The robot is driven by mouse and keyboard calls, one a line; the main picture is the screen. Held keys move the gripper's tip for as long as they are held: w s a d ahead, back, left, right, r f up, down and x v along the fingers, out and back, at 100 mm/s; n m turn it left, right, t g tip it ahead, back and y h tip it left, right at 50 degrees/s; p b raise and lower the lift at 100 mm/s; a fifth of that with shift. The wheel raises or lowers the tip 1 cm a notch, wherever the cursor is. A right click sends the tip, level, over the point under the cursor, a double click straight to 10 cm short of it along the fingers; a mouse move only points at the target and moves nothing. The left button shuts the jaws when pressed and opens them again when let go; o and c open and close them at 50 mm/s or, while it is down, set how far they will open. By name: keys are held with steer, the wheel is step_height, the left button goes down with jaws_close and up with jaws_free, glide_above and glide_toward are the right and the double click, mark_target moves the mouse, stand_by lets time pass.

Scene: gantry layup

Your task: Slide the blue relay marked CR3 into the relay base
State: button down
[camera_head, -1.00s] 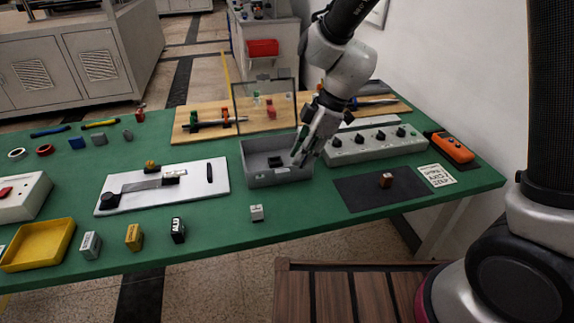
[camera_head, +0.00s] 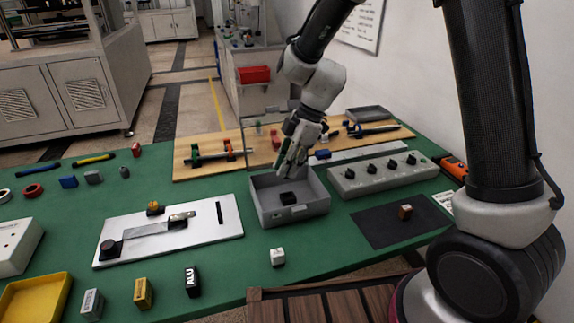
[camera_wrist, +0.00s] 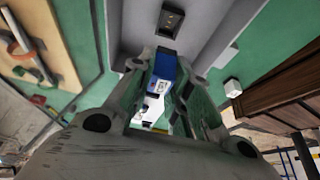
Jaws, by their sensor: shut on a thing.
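My gripper (camera_head: 287,158) is over the rear part of an open grey box (camera_head: 268,219), with its fingers pointing down. In the wrist view my gripper (camera_wrist: 170,75) is shut on a blue relay (camera_wrist: 163,66), which has a pale label too small to read. The held relay is hidden in the head view. The black relay base (camera_head: 288,199) sits on the floor of the box. It shows in the wrist view as a dark socket with small contacts (camera_wrist: 172,18), apart from the relay.
A clear panel with a dark frame (camera_head: 247,125) stands at the back of the box. A grey knob box (camera_head: 385,174) is to the right, near a black mat (camera_head: 375,228). A white plate (camera_head: 215,232) is to the left. Another blue block (camera_head: 322,154) lies behind.

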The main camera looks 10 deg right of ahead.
steer(key=shift+f, duration=2.9)
steer(key=shift+f, duration=0.8)
steer(key=c, duration=1.3)
jaws_free()
steer(key=shift+o, duration=0.2)
steer(key=shift+r, duration=0.1)
steer(key=v, duration=1.2)
